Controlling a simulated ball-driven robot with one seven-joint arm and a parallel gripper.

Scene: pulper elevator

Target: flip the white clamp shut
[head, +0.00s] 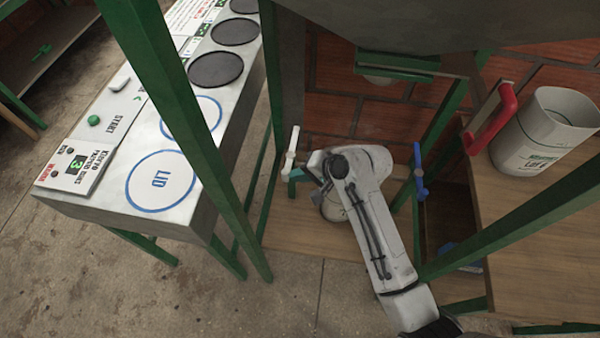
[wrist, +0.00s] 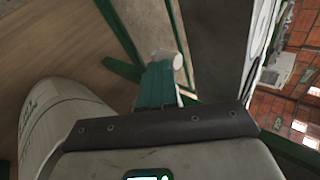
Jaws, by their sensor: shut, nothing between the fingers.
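The white clamp (head: 292,150) is on the green post left of my arm in the head view. Its handle stands roughly upright. My gripper (head: 293,174) has teal fingers and is at the lower part of this clamp, very close to it. In the wrist view the shut teal fingers (wrist: 158,84) point at a small white rounded end (wrist: 178,61), which looks like part of the clamp. Whether they touch it I cannot tell. Nothing is held.
A blue clamp (head: 419,172) is on the right post. A pale container (wrist: 62,125) stands beside my fingers on a wooden shelf (wrist: 60,45). A white pail (head: 545,128) and a red handle (head: 492,118) are on the right. The control panel bench (head: 196,195) is on the left.

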